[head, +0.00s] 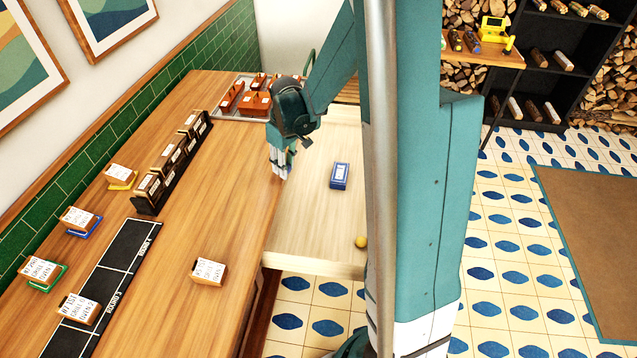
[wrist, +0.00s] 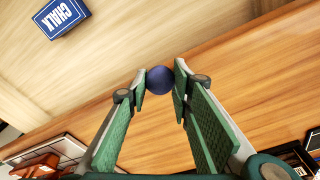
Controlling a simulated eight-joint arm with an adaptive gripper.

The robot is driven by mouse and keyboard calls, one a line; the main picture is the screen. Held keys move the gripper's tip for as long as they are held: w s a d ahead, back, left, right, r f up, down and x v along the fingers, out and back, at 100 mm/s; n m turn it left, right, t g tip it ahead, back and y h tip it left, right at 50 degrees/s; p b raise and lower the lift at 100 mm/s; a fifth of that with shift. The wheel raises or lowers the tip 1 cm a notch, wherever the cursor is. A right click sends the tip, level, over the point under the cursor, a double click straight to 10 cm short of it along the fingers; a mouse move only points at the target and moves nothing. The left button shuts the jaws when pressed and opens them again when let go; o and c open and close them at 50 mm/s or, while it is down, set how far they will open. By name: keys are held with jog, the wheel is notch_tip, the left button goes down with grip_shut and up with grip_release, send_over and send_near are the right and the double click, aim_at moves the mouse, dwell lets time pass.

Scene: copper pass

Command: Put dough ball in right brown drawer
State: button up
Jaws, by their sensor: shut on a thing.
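My gripper (head: 281,172) is low at the edge where the brown wooden counter meets a pale wooden surface (head: 310,225). That surface juts out from the counter and looks like an open drawer, though I cannot tell for sure. In the wrist view, my gripper (wrist: 160,84) is shut on a dark blue ball (wrist: 160,79), held between the green fingertips. The ball cannot be made out clearly in the head view. A small yellow ball (head: 361,242) lies at the near right of the pale surface. I cannot tell from looks which ball is dough.
A blue chalk box (head: 340,176) lies on the pale surface; it also shows in the wrist view (wrist: 61,17). The counter (head: 190,315) carries a black rack (head: 172,165), several labelled blocks and a tray of reddish-brown boxes (head: 256,103). My arm hides the pale surface's right side.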

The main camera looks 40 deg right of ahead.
jog(key=s+d+f+n+b, duration=0.1)
jog(key=s+d+f+b, duration=0.1)
jog(key=s+d+f, duration=0.15)
jog(key=n+b, duration=0.3)
jog(key=b, duration=0.1)
send_over(314, 199)
notch_tip(314, 199, down, 6)
jog(key=shift+s+d, duration=0.1)
jog(key=shift+f+b, duration=0.8)
jog(key=shift+f, duration=2.3)
jog(key=shift+f+b, duration=0.45)
jog(key=shift+f, duration=1.45)
jog(key=shift+f, duration=0.15)
